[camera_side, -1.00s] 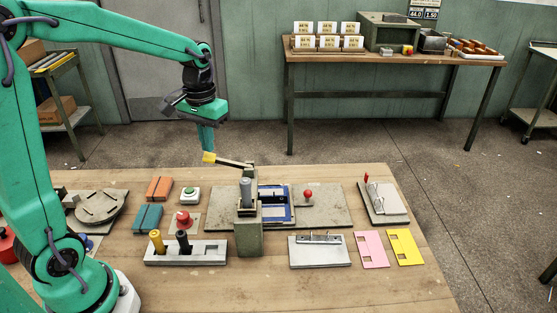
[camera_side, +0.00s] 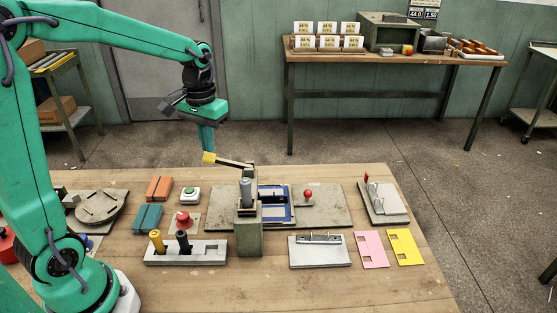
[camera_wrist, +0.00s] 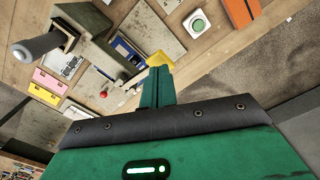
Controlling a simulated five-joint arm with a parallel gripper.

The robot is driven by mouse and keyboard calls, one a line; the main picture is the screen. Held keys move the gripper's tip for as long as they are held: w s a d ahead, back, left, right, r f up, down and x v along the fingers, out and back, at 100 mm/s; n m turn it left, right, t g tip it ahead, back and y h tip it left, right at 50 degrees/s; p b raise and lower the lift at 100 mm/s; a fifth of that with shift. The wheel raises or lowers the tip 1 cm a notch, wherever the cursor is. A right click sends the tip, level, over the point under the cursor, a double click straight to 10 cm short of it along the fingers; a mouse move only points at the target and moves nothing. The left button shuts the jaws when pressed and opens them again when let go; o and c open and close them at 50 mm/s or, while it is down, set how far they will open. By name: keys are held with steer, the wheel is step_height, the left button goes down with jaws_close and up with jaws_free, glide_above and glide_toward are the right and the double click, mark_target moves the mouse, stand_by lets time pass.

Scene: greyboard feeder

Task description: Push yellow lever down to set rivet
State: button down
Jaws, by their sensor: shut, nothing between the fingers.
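In the wrist view the yellow tip (camera_wrist: 160,59) shows just past my closed fingers (camera_wrist: 156,78). A grey cylinder (camera_side: 246,192) stands on the press. A blue-framed piece (camera_side: 290,209) lies on the plate beside the press, partly hidden by it.
A block with a yellow and a black handled tool (camera_side: 213,254) stands in front. A red button (camera_side: 183,217), a green button (camera_side: 190,195) and orange and teal blocks (camera_side: 148,218) lie left. A red knob (camera_side: 308,194) and pink and yellow cards (camera_side: 405,247) are right.

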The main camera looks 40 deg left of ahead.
steer(key=shift+f, duration=0.45)
